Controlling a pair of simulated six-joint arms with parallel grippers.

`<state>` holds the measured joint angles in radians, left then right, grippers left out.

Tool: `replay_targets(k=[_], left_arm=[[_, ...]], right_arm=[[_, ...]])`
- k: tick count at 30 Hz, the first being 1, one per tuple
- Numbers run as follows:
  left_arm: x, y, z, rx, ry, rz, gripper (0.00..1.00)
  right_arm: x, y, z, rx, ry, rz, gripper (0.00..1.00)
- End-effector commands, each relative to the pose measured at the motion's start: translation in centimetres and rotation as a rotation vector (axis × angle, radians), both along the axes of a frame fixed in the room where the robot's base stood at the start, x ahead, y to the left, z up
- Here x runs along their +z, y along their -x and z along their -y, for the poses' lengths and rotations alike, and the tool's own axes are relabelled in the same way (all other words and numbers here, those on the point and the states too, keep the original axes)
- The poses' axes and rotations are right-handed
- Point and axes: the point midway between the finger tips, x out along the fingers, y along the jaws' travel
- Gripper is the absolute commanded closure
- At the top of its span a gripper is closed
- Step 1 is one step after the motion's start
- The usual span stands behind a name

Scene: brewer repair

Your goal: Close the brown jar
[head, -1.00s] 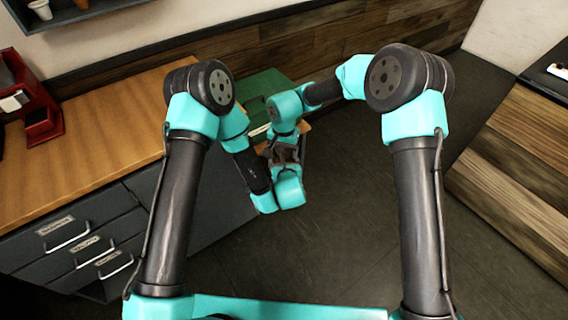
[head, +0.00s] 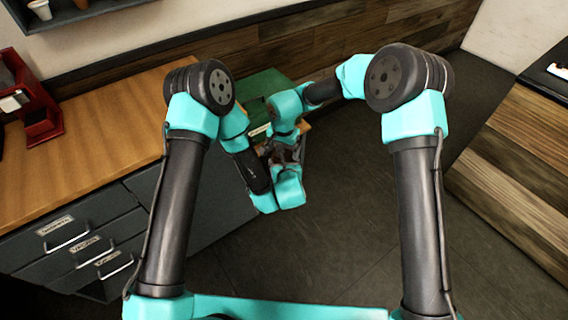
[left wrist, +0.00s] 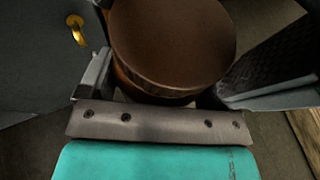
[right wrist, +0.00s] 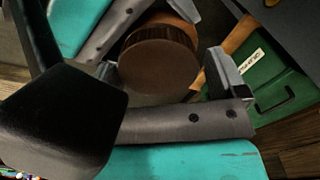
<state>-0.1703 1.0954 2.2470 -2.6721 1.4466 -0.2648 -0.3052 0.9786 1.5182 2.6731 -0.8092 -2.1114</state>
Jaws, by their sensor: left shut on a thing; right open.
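My left gripper (left wrist: 165,88) is shut on the jar's body. In the right wrist view the lid (right wrist: 158,66) has a ridged rim and faces my right gripper (right wrist: 158,82). The right gripper is open, its fingers on either side of the lid; I cannot tell whether they touch it or how tightly the lid sits. In the head view both grippers meet in the middle, and my wrists hide the jar.
A green case (head: 262,96) with a handle lies just behind my wrists on the wooden counter (head: 95,140). A red machine (head: 30,105) stands on the counter at the far left. Grey drawers (head: 85,245) are below. Dark floor (head: 330,250) is open in front.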

Motion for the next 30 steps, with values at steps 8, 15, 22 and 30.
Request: replay_targets(k=[8, 15, 22, 30], left_arm=[[0.0, -0.1, -0.2, 0.007, 0.000, 0.000, 0.82], [0.0, -0.1, -0.1, 0.004, 0.000, 0.001, 0.82], [0.0, -0.1, -0.1, 0.003, 0.000, 0.001, 0.82], [0.0, -0.1, -0.1, 0.003, 0.000, 0.001, 0.82]], right_arm=[[2.8, 0.1, 0.1, -0.001, 0.003, -0.003, 0.00], [4.4, 0.1, 0.1, 0.000, 0.002, -0.003, 0.00], [4.4, 0.1, 0.0, 0.000, 0.002, -0.003, 0.02], [5.9, 0.0, 0.0, 0.110, 0.001, 0.000, 0.02]])
